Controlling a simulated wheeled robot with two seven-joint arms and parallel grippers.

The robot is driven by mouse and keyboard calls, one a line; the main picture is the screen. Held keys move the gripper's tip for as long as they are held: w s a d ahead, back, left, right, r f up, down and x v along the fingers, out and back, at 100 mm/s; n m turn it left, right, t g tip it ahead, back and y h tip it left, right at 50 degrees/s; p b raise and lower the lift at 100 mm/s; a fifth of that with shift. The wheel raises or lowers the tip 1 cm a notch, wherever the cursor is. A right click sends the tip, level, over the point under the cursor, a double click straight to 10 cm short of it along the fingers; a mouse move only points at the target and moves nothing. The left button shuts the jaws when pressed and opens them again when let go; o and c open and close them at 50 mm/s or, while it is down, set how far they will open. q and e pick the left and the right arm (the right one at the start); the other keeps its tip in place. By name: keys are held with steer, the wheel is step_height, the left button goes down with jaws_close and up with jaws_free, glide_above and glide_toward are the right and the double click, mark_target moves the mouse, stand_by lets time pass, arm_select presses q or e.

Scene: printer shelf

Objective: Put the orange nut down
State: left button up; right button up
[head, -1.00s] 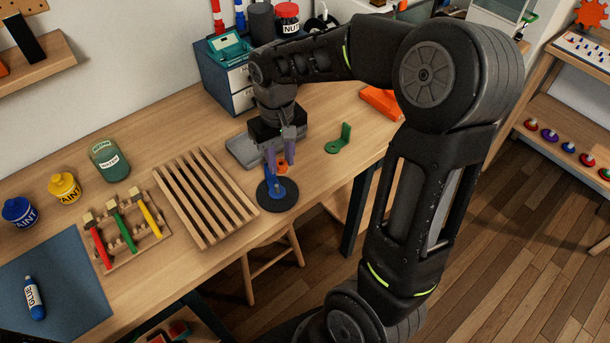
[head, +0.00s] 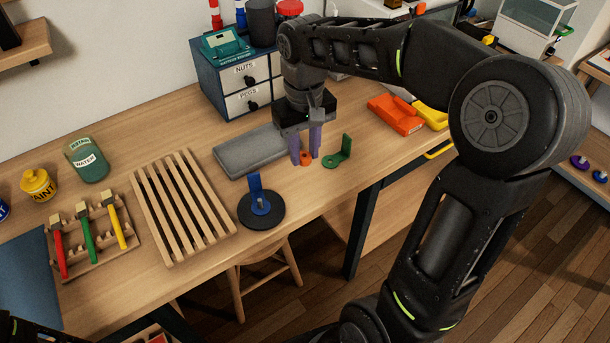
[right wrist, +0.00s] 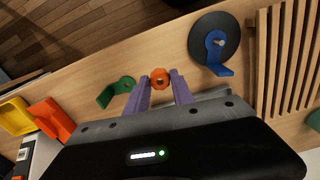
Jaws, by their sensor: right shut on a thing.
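The orange nut (head: 306,158) is between the purple fingertips of my right gripper (head: 306,152), which is shut on it, low over the workbench. In the right wrist view the nut (right wrist: 161,79) shows its hole between the two fingers (right wrist: 160,84). I cannot tell whether it touches the wood. To its right is a green L-shaped bracket (head: 341,155), close by and apart from it. To its left is a blue bracket (head: 258,197) on a round black base (head: 270,216). My left gripper does not show.
A grey tray (head: 235,158) lies just behind and left of my right gripper. Orange (head: 395,115) and yellow bins are at the right. Bare wood lies in front of the nut.

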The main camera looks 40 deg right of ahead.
mark_target(304, 184)
steer(key=shift+f, duration=1.75)
steer(key=shift+f, duration=1.85)
steer(key=shift+f, duration=0.1)
steer(key=shift+f, duration=0.15)
steer(key=o, duration=1)
steer(key=shift+c, duration=0.2)
